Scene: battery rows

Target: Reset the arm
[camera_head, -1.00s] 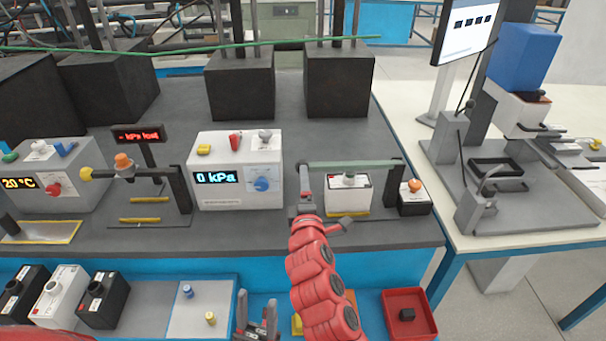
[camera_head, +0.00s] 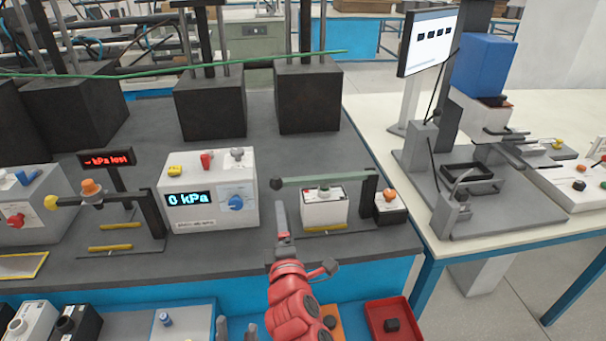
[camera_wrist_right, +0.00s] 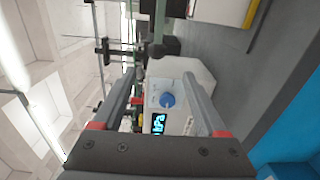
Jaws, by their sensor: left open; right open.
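My right arm is red and comes up from the bottom centre of the head view. Its gripper (camera_head: 281,207) is over the front of the dark bench, just below the knobbed left end of a green clamp bar (camera_head: 325,181). The right wrist view shows its two fingers (camera_wrist_right: 160,78) apart with nothing between them; a white gauge box (camera_wrist_right: 190,88) with a blue knob lies beyond. My left gripper (camera_head: 236,328) shows only as fingertips at the bottom edge of the head view, apart and with no object visible between them.
A white battery (camera_head: 325,208) stands under the clamp bar. The white gauge box reading 0 kPa (camera_head: 209,196) is left of it. A red tray (camera_head: 372,316) with a dark block is at lower right. A side table (camera_head: 400,140) holds a monitor (camera_head: 434,38) and a press.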

